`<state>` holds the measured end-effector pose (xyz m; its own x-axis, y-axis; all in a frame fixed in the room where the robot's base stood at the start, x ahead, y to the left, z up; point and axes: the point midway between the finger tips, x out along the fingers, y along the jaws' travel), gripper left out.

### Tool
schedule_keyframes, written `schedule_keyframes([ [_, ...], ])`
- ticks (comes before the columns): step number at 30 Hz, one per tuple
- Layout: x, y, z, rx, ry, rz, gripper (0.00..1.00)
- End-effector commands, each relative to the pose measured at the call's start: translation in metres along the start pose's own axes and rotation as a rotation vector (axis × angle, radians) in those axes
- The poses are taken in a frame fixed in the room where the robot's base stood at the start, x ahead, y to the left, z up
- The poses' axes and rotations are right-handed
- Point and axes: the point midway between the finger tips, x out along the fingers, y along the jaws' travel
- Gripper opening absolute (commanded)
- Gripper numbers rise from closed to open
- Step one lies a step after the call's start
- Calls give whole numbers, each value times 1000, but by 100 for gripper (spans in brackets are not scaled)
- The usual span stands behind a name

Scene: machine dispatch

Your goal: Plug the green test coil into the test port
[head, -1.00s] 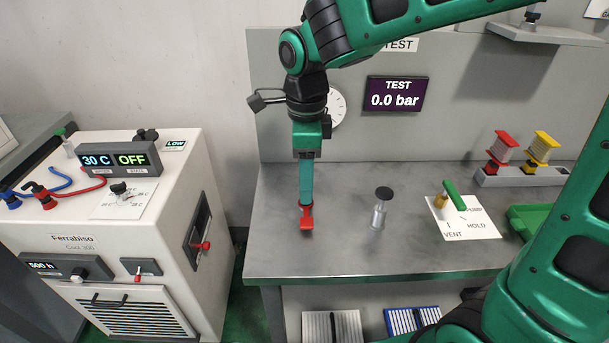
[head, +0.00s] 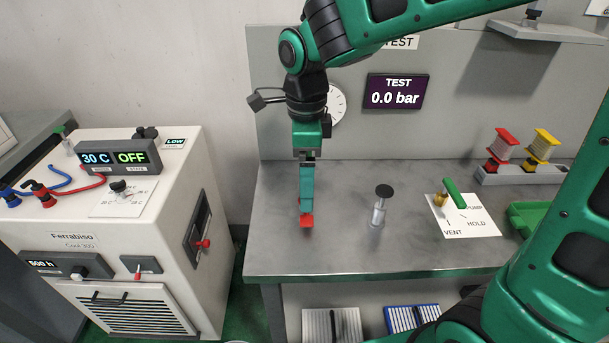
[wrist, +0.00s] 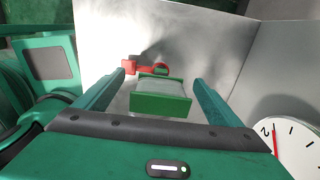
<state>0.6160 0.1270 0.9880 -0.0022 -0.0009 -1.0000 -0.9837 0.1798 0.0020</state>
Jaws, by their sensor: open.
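The green test coil, with green end plates and a pale winding, shows between my fingers in the wrist view (wrist: 160,103). My gripper (wrist: 159,78) is open, with one finger on each side of the coil and visible gaps. In the head view my gripper (head: 306,210) points down over the left part of the bench, and its near finger hides the coil. A red fitting with a side handle, apparently the test port, stands on the bench under the coil (wrist: 134,68); its red base shows below my fingertip (head: 306,222). The exact seating of the coil is hidden.
A metal post with a black knob (head: 378,215) stands to the right on the bench. Beyond it are the green lever (head: 454,193), a rack (head: 515,176) with red and yellow coils, and a green tray (head: 530,218). The display (head: 396,92) reads 0.0 bar.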

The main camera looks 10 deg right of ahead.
Motion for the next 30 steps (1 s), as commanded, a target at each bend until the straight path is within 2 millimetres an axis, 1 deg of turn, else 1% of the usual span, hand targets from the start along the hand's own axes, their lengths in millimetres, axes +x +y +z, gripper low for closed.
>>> schedule_keyframes([
  [14,-1,0,0,0,-1,-1,89],
  [30,-24,-1,0,0,-2,-2,89],
])
